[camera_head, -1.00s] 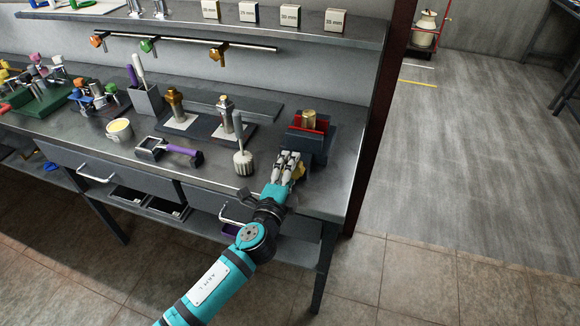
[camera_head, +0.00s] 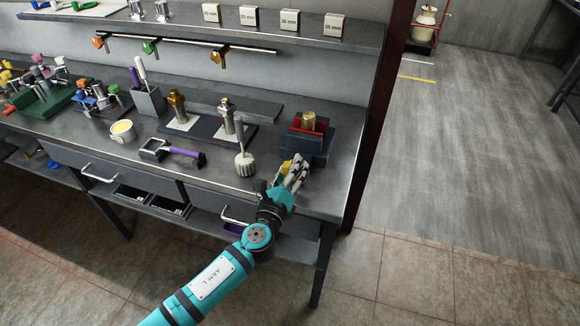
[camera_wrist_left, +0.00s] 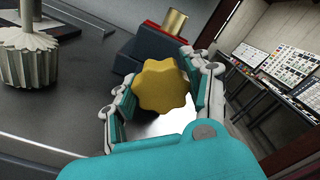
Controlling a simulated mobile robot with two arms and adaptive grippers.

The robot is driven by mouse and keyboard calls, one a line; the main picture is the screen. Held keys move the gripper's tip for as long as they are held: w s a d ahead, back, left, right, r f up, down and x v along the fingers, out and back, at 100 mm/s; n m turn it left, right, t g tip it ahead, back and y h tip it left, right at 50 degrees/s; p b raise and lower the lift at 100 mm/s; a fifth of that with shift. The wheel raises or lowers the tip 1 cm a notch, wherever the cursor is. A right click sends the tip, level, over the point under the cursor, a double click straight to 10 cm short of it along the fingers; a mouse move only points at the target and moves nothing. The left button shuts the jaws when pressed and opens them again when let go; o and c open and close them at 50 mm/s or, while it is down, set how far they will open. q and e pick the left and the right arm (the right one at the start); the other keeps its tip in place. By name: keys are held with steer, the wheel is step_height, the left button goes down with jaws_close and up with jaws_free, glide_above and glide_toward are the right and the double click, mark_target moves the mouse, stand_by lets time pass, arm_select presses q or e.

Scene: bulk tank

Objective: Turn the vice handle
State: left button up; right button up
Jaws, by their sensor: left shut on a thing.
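The vice (camera_head: 308,140) is a dark grey block with red jaws near the right end of the bench. A brass cylinder (camera_head: 309,120) stands between the jaws. The vice handle is a yellow lobed knob (camera_wrist_left: 161,86) on the vice's front side. In the left wrist view the knob sits between the two fingers of my left gripper (camera_wrist_left: 160,95), which is shut on it. In the head view my left gripper (camera_head: 291,174) is at the front of the vice, and the knob shows partly at its upper left. My right gripper is not in view.
A brush with white bristles (camera_head: 245,163) stands close to the left of my gripper. The bench's front edge and a drawer handle (camera_head: 236,215) are below.

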arm_select(q)
steer(key=shift+m+p, duration=0.35)
steer(key=shift+m, duration=0.95)
steer(key=o, duration=1.2)
steer(key=shift+c, duration=0.2)
steer(key=shift+s, duration=0.1)
steer(key=v, duration=1.2)
